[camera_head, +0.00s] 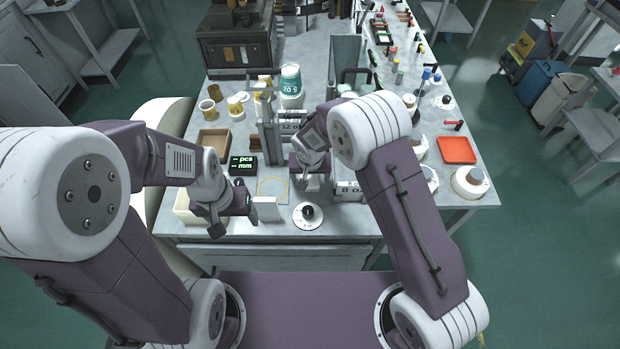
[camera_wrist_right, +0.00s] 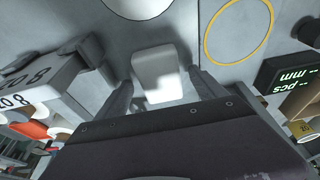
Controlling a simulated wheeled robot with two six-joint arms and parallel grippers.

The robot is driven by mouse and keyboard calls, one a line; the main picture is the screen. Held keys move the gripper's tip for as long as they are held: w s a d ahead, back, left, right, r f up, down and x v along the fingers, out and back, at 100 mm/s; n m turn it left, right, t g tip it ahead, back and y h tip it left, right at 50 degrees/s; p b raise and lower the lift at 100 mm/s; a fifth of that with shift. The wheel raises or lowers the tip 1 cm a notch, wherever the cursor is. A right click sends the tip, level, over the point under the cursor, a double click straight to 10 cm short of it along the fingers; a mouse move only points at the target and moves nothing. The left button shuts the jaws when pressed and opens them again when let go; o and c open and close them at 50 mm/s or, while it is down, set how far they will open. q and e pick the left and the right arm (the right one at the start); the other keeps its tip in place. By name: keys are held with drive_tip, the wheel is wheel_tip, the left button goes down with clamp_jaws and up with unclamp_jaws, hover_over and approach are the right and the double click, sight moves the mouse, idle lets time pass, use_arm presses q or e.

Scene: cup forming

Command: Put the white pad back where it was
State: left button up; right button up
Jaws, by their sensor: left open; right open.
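A small white pad (camera_wrist_right: 158,75) with rounded corners lies between the two fingers of my right gripper (camera_wrist_right: 160,88) in the right wrist view. Those fingers are open, one on each side of it; I cannot tell whether they touch it. In the head view my right gripper (camera_head: 311,178) is low over the bench, right of a thin yellow ring (camera_head: 272,189), which also shows in the wrist view (camera_wrist_right: 238,30). My left gripper (camera_head: 250,207) is open at the front left, with a white block (camera_head: 267,209) at its fingertips; its hold on this block is unclear.
A white disc with a black knob (camera_head: 308,215) sits near the front edge. A black display (camera_head: 243,166) stands left of the ring. A numbered grey block (camera_head: 348,190) is right of my right gripper. An orange tray (camera_head: 457,150) lies further right. Cups and containers crowd the back.

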sight(310, 177)
drive_tip(key=shift+w+a+f, duration=0.1)
drive_tip(key=shift+f, duration=0.15)
idle(0.3)
drive_tip(key=c, duration=1.6)
drive_tip(key=shift+r, duration=0.2)
drive_tip(key=shift+r+p, duration=0.4)
drive_tip(key=shift+p, duration=0.1)
wheel_tip(310, 177, up, 17)
drive_tip(key=shift+r+b, duration=0.2)
drive_tip(key=shift+b, duration=0.85)
